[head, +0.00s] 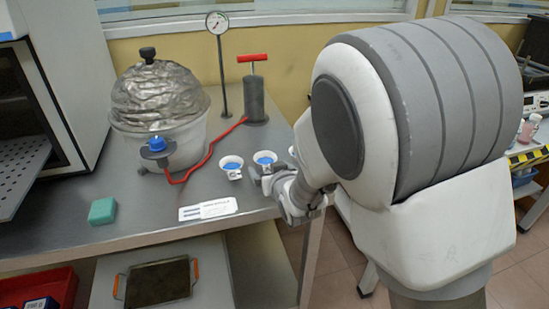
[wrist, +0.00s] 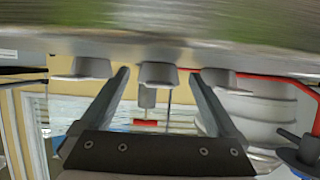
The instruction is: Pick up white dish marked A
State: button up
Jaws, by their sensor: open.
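Two small white dishes with blue contents show on the steel bench in the head view, a left one (head: 231,174) and a right one (head: 265,168) close to my gripper (head: 277,188). No letter is readable, so I cannot tell which is A. The wrist view appears upside down and shows three dishes: a left one (wrist: 91,68), a middle one (wrist: 158,76) and a right one (wrist: 217,78). My gripper (wrist: 159,72) is open there, with the middle dish between its fingertips in the picture. Whether it touches the dish cannot be told. My arm hides part of the bench in the head view.
A foil-covered dome vessel (head: 158,95) with a blue knob stands at the back left. A red hose (head: 207,152) runs to a red-handled pump (head: 254,98) beside a gauge stand (head: 221,70). A label card (head: 208,209) and green sponge (head: 103,211) lie near the front edge.

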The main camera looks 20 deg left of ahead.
jog(key=shift+w+a+f, duration=0.15)
jog(key=shift+w+a, duration=0.05)
jog(key=shift+w, duration=0.1)
jog(key=shift+c, duration=0.2)
jog(key=c, duration=1.4)
jog(key=shift+o, duration=0.2)
